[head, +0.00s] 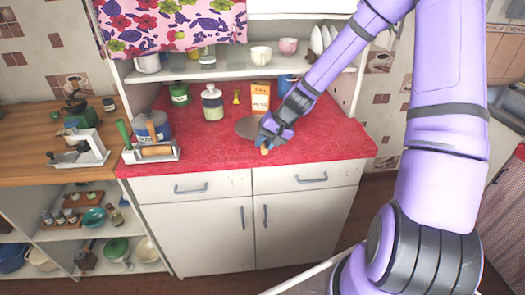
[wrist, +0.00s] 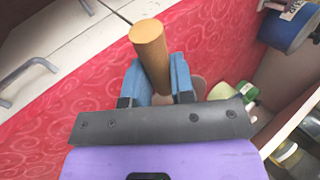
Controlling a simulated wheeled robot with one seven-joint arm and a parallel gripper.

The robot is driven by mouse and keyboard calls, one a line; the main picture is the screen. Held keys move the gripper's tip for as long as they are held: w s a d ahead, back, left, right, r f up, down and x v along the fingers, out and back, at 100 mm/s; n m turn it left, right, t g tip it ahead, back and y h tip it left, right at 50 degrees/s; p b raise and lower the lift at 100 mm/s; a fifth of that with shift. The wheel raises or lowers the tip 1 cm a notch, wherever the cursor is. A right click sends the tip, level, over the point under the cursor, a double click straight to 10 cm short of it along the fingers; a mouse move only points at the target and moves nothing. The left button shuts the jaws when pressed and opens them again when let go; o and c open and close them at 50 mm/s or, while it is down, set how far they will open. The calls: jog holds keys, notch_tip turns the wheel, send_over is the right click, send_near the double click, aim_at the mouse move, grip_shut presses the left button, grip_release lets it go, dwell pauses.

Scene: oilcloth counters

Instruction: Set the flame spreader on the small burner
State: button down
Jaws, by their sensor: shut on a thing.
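My gripper (head: 268,141) is low over the front right part of the red counter. In the wrist view its blue fingers (wrist: 160,82) are shut on a brown wooden handle (wrist: 149,42). The handle's end also shows just below the gripper in the head view (head: 264,151). A flat grey-brown disc (head: 246,127), which appears to be the flame spreader's plate, is beside and partly behind the gripper. I cannot tell whether the disc touches the counter. I cannot make out the small burner with certainty.
A blue canister (head: 141,129) and a tray with a wooden roller (head: 154,152) stand at the counter's left. Jars (head: 212,103) and an orange box (head: 260,97) stand behind. The wooden counter (head: 28,140) holds a green device (head: 78,112) and a white-sided holder (head: 90,152). The red counter's front middle (head: 215,150) is clear.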

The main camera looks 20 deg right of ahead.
jog(key=shift+w+a, duration=0.2)
jog(key=shift+w, duration=0.15)
jog(key=shift+f, duration=1.9)
jog(key=c, duration=1.3)
grip_release()
jog(key=shift+o, duration=0.2)
